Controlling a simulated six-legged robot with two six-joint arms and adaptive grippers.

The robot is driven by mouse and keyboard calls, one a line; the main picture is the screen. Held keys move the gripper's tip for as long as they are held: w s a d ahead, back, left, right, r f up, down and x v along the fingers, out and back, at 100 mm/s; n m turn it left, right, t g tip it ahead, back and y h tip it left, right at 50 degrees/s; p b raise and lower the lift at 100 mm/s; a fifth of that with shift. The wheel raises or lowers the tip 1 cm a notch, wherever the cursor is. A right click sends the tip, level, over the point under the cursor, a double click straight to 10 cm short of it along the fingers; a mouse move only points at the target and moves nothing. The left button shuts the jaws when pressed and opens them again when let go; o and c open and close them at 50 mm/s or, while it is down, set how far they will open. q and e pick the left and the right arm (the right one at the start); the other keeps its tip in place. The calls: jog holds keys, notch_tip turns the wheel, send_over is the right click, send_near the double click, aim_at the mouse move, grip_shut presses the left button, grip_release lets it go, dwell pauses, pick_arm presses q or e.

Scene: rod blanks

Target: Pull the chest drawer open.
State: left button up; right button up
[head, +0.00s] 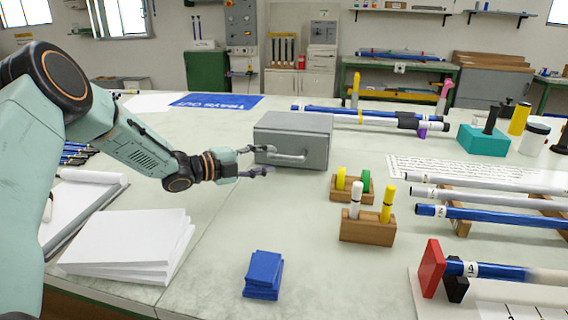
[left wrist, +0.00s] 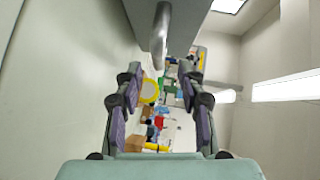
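The grey metal chest (head: 308,132) stands on the table in the middle of the head view. Its drawer front faces me and carries a pale bar handle (head: 288,158). My left gripper (head: 260,160) is just left of the handle, with its fingers spread apart and nothing seen between them. In the left wrist view the open left gripper (left wrist: 160,80) points towards the handle (left wrist: 161,35), which shows ahead, at the top between the finger lines. The handle looks apart from the fingers. The drawer looks shut. My right gripper is not in view.
Two wooden holders (head: 367,232) with markers stand right of the chest, near its front. A blue stack (head: 263,272) lies nearer me, and white paper (head: 125,240) lies at left. Rods (head: 480,215) on racks fill the right. The table directly before the drawer is clear.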

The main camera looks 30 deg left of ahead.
aim_at(279, 158)
pick_arm(q)
jog(key=x, duration=0.1)
jog(key=b+x, duration=0.1)
jog(key=x, duration=0.2)
jog(key=shift+w+d+f, duration=0.15)
jog(key=shift+w+f, duration=0.05)
jog(key=shift+f, duration=0.2)
jog(key=shift+r+b+x, duration=0.25)
jog(key=shift+b+x, duration=0.3)
jog(key=shift+x, duration=0.45)
jog(key=shift+c, duration=0.3)
jog(key=shift+c, duration=0.7)
grip_shut()
